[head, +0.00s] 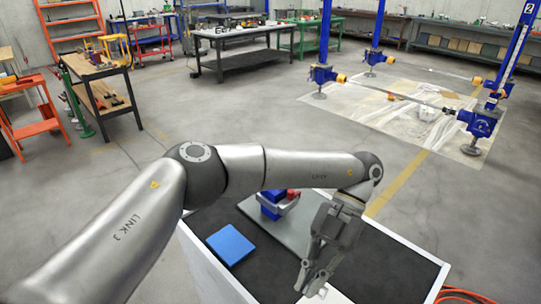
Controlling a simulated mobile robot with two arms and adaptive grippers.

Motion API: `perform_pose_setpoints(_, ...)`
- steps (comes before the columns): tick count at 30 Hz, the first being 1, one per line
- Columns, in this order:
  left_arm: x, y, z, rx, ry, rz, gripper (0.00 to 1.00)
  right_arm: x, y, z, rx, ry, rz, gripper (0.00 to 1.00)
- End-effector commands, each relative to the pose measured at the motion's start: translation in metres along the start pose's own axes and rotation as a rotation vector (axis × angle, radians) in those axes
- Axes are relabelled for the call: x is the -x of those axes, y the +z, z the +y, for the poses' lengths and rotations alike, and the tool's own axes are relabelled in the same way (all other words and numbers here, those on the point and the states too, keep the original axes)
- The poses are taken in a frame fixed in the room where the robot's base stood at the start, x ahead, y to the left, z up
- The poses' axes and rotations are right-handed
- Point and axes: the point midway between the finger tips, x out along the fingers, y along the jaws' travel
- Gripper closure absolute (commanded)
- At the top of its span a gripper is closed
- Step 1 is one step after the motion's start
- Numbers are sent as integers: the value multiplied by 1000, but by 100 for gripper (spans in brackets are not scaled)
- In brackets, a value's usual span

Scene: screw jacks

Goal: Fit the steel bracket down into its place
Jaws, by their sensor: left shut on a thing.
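My left gripper (314,281) is low in the head view, pointing down over the front part of the dark bench top. It is shut on a pale, bright piece, the steel bracket (322,294), which shows only in part at the fingertips and the lower picture edge. A blue screw jack unit (270,212) with a red part and a grey metal piece stands on a grey plate (312,227), behind and left of the gripper. My arm hides part of it. The bracket is apart from this unit. My right gripper is not in view.
A flat blue block (230,245) lies on the dark bench top (205,222) to the left. The bench has a pale raised rim (405,243). Open bench surface lies right of the gripper. Large blue jacks (482,122) stand on the floor beyond.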

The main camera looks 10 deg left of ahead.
Motion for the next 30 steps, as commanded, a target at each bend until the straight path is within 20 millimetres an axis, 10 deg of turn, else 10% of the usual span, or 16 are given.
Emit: perform_pose_setpoints(30, 117, 11, 70, 1087, -1723, 224, 100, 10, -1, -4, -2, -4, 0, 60)
